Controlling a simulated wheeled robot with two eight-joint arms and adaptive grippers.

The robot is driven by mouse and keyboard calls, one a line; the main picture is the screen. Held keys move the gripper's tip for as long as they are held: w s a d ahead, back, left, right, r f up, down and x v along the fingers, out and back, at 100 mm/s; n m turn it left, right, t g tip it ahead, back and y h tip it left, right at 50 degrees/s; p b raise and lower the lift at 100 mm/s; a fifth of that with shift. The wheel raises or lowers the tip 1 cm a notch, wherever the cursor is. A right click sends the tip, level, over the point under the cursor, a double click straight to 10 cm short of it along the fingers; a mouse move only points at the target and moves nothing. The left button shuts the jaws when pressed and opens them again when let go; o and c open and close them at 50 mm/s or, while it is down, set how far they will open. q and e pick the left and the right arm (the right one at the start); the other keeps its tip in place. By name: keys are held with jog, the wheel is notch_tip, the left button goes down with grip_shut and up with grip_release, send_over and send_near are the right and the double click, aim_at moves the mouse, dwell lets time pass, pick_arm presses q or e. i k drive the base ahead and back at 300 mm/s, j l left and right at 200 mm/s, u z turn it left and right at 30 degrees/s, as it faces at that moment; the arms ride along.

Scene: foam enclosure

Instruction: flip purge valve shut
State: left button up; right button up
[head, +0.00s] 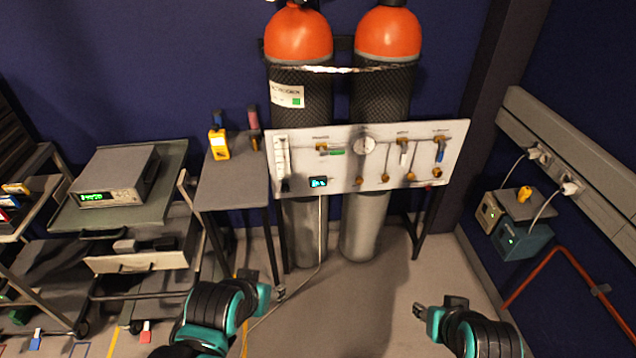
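A white valve panel (310,166) stands in front of two gas cylinders. It carries a valve with a green handle (337,153) lying level, one with a white handle (403,157) hanging down, and one with a blue handle (440,153) hanging slightly tilted. The labels are too small to read, so I cannot tell which is the purge valve. My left gripper (266,297) is low in front of the panel, and my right gripper (436,308) is low at the right. Both are well apart from the panel. Their finger openings are unclear.
Two orange-topped cylinders (299,36) stand behind the panel. A grey side table (232,187) with a yellow meter (219,145) adjoins it at left. A cart (74,213) stands farther left. Floor before the panel is clear.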

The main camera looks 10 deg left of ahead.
aim_at(323, 154)
jog(key=i+l, duration=0.15)
jog(key=i, duration=0.5)
jog(key=i+l, duration=0.2)
jog(key=i, duration=0.5)
